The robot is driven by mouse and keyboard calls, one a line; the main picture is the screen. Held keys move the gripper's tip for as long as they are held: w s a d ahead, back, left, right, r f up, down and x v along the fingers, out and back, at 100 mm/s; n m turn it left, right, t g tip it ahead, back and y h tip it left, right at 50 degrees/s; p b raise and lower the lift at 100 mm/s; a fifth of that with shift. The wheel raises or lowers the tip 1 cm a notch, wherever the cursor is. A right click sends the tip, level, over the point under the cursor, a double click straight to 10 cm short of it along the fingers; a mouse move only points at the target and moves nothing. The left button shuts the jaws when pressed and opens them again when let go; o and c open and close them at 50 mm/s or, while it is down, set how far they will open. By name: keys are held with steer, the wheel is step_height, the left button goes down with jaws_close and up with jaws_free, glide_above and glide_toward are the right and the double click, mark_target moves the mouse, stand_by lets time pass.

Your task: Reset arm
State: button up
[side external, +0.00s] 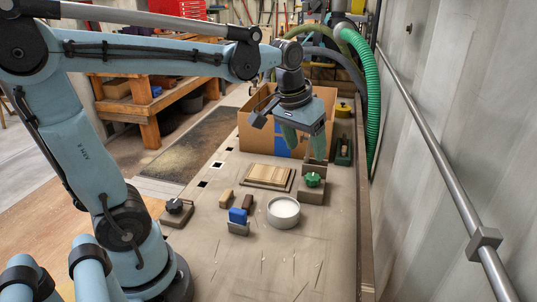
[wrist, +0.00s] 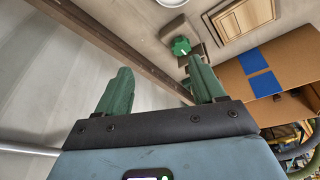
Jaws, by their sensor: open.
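My gripper (side external: 303,138) hangs from my blue arm above the far part of the bench, in front of the cardboard box. Its two green fingers point down in the side view and are apart with nothing between them. In the wrist view my gripper (wrist: 160,85) also shows its fingers wide apart and empty. Below it in the side view is a block with a green knob (side external: 313,180), which also shows in the wrist view as a green knob (wrist: 181,46) just beyond the right finger.
The cardboard box (side external: 256,128) with blue tape stands at the bench's far end. A wooden panel (side external: 268,175), a white round bowl (side external: 283,213), a blue block in a holder (side external: 238,216) and a black-knobbed block (side external: 177,207) sit on the bench. A wall with a rail (side external: 440,165) bounds the right.

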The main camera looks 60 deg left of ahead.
steer(key=s+d+f+m+t, duration=0.3)
steer(key=s+f, duration=0.1)
steer(key=s, duration=0.3)
steer(key=shift+s+d+f+t, duration=0.3)
steer(key=shift+f, duration=0.1)
